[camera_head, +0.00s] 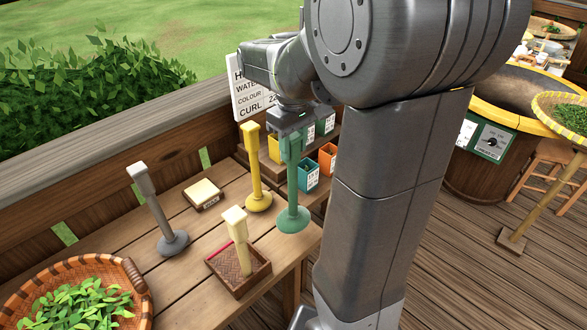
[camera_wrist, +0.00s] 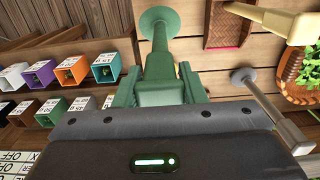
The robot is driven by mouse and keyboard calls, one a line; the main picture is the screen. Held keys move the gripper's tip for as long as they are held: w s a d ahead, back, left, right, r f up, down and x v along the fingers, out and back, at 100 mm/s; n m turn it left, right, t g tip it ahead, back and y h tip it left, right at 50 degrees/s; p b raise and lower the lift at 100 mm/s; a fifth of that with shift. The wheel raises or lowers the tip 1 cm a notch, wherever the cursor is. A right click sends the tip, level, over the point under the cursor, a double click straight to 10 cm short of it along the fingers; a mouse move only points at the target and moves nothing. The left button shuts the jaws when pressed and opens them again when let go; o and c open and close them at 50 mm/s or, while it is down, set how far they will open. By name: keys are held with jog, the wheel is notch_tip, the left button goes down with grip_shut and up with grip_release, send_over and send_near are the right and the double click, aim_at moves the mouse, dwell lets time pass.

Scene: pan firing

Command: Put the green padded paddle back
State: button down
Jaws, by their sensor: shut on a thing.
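The green padded paddle (camera_head: 292,190) hangs upright below my gripper (camera_head: 291,138), its wide round end down, at the right end of the wooden table. My gripper is shut on its upper block. In the wrist view the paddle (camera_wrist: 160,55) runs away from between the fingers (camera_wrist: 158,92) to its round disc. I cannot tell whether the disc touches the table top. A yellow paddle (camera_head: 254,170) stands just left of it, a grey paddle (camera_head: 158,215) further left. A cream paddle (camera_head: 239,236) stands in a small brown tray (camera_head: 262,277).
A wicker basket of green leaves (camera_head: 138,313) stands at the table's front left. A cream pad (camera_head: 203,191) lies behind the tray. Coloured boxes (camera_head: 308,175) with labels stand on a step at the right, close behind the green paddle. A white sign (camera_head: 248,92) stands behind.

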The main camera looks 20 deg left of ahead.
aim_at(294, 162)
jog(key=shift+f+p, duration=0.45)
jog(key=shift+f, duration=1.8)
jog(key=c, duration=0.9)
grip_release()
jog(key=shift+f, duration=0.15)
jog(key=shift+f+b, duration=0.15)
jog(key=shift+b, duration=0.25)
jog(key=r, duration=0.9)
jog(key=r+b, duration=0.1)
jog(key=r, duration=0.4)
jog(key=shift+w+d, duration=0.2)
jog(key=shift+w, duration=0.15)
